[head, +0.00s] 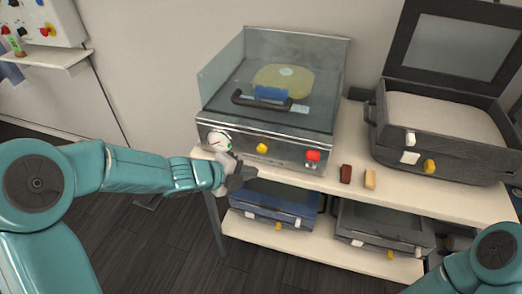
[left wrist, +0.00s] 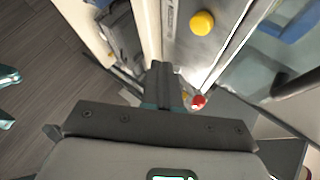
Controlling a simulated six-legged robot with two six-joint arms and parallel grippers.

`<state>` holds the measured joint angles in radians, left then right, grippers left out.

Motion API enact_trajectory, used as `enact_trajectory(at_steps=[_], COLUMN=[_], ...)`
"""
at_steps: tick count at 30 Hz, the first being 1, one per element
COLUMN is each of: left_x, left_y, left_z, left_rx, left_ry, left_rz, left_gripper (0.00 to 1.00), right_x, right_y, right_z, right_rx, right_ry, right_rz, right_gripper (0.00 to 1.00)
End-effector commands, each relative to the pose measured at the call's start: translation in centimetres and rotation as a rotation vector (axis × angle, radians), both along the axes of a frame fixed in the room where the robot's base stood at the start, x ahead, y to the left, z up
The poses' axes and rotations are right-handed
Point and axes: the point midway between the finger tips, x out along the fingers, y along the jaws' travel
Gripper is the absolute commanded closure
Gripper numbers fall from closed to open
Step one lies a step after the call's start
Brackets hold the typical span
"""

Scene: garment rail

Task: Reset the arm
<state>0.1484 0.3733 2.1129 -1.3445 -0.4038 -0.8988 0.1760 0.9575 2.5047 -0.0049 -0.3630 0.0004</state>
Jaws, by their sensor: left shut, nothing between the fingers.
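My left arm reaches in from the left in the head view. Its grey gripper (head: 240,178) is in front of the lower left corner of the glass-lidded machine (head: 290,155), just below the machine's round white dial (head: 219,141). In the left wrist view the two dark fingers (left wrist: 165,82) are together with nothing between them. I cannot tell whether the gripper touches the machine or the shelf edge. Only a teal joint of my right arm shows at the bottom right; its gripper is out of view.
The machine has a yellow knob (head: 261,148) and a red button (head: 312,155). An open dark case (head: 440,150) stands right of it. Brown (head: 345,173) and tan (head: 370,179) blocks lie on the upper shelf (head: 420,196). Closed cases (head: 272,205) sit below. Floor at left is clear.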

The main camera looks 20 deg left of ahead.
Motion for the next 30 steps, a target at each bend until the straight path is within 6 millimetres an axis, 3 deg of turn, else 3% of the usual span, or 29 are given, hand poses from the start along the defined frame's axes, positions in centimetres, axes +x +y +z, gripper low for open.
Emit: enact_trajectory(at_steps=[12,14,17,20,24,27,30], left_x=[0.0,-0.2,-1.6,-5.1,-12.9,-19.0,-23.3], left_y=[0.0,-0.4,-1.9,-4.1,-6.3,-6.7,-6.2], left_z=[-0.3,-1.4,-5.6,-12.2,-20.9,-24.9,-26.7], left_rx=[-0.001,-0.004,-0.029,-0.139,-0.381,-0.513,-0.607], left_ry=[0.005,0.028,0.130,0.360,0.848,1.163,1.347], left_rz=[0.000,-0.007,-0.025,0.060,0.466,0.881,1.288], left_gripper=[1.00,1.00,1.00,1.00,1.00,1.00,1.00], right_x=[0.0,0.0,0.0,0.0,0.0,0.0,0.0], right_y=[0.0,0.0,0.0,0.0,0.0,0.0,0.0], right_z=[0.0,0.0,0.0,0.0,0.0,0.0,0.0], right_rx=[0.000,0.000,0.000,0.000,0.000,0.000,0.000], right_ry=[0.000,0.000,0.000,0.000,0.000,0.000,0.000], right_rz=[0.000,0.000,0.000,0.000,0.000,0.000,0.000], right_gripper=[0.57,0.57,0.57,0.57,0.57,0.57,0.57])
